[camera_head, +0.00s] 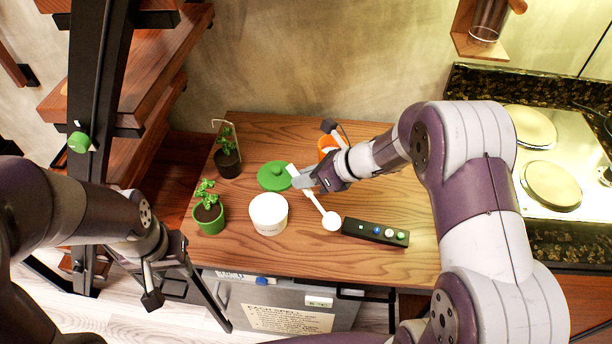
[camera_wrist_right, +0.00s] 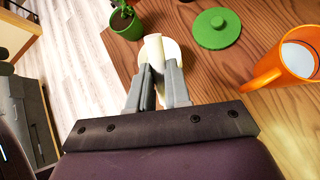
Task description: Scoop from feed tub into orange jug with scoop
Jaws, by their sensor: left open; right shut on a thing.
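The white feed tub (camera_head: 268,214) stands open on the wooden table; in the right wrist view the tub (camera_wrist_right: 174,48) is partly behind the scoop handle. My right gripper (camera_head: 308,181) is shut on the handle of the white scoop (camera_head: 331,221), right of the tub. The bowl end points toward the table front; I cannot tell whether it touches the table. The handle (camera_wrist_right: 153,46) shows between the fingers (camera_wrist_right: 160,75). The orange jug (camera_head: 325,144) is partly hidden by my right arm; its pale inside shows in the right wrist view (camera_wrist_right: 284,68). My left gripper (camera_head: 150,283) is open, empty, left of the table.
A green lid (camera_head: 273,176) lies behind the tub. Two potted plants (camera_head: 208,217) (camera_head: 228,158) stand at the table's left. A dark strip with coloured knobs (camera_head: 375,232) lies right of the scoop bowl. A stove (camera_head: 552,185) is at the right, stairs (camera_head: 130,80) at the left.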

